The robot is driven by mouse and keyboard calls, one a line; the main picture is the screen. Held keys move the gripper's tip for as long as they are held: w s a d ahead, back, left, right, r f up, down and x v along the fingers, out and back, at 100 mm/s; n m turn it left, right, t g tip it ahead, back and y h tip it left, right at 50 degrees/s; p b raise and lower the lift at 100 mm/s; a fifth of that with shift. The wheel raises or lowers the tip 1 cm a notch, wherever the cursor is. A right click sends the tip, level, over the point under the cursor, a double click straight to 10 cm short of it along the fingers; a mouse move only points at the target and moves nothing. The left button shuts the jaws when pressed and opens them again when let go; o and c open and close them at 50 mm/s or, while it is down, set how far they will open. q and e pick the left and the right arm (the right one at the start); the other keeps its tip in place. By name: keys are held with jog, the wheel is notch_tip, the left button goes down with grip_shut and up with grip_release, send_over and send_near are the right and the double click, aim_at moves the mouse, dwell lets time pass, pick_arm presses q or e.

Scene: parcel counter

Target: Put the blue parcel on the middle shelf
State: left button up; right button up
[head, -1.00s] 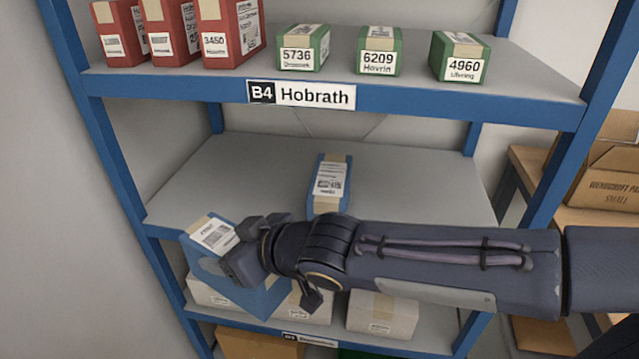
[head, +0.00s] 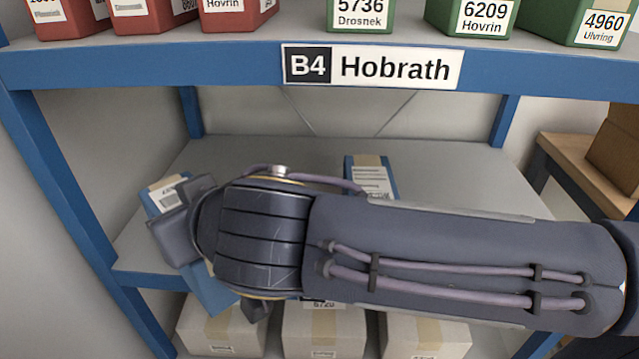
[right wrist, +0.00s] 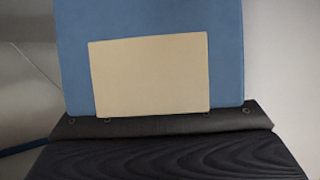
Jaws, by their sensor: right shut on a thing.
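My right gripper (head: 180,222) is shut on a blue parcel (head: 208,290) at the left end of the middle shelf (head: 455,172). The parcel is tilted, with a white label on top, and my arm hides much of it. In the right wrist view the blue parcel (right wrist: 225,55) with a tan patch fills the space above the dark gripper. I cannot tell whether it touches the shelf. A second blue parcel (head: 370,178) stands farther back on the middle shelf, partly behind my arm. My left gripper is not in view.
The upper shelf, with a B4 Hobrath sign (head: 372,67), holds red boxes (head: 145,12) and green boxes (head: 470,16). White boxes (head: 325,330) stand on the shelf below. A blue post (head: 75,190) is close to the left. The middle shelf's right part is clear.

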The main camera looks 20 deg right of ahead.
jog(key=shift+w+d+f+p, duration=0.2)
jog(key=shift+w+d+f, duration=0.55)
jog(key=shift+w, duration=2.1)
jog(key=shift+w+d+f+p, duration=0.2)
jog(key=shift+w+d, duration=1)
jog(key=shift+w, duration=1.7)
jog(key=shift+w+d+f+p, duration=0.2)
jog(key=shift+w+d+f, duration=0.55)
jog(key=shift+w, duration=2.1)
jog(key=shift+d+r, duration=0.2)
jog(key=shift+r, duration=0.05)
jog(key=shift+f, duration=0.1)
jog(key=o, duration=1)
jog(key=shift+f, duration=0.15)
jog(key=o, duration=0.5)
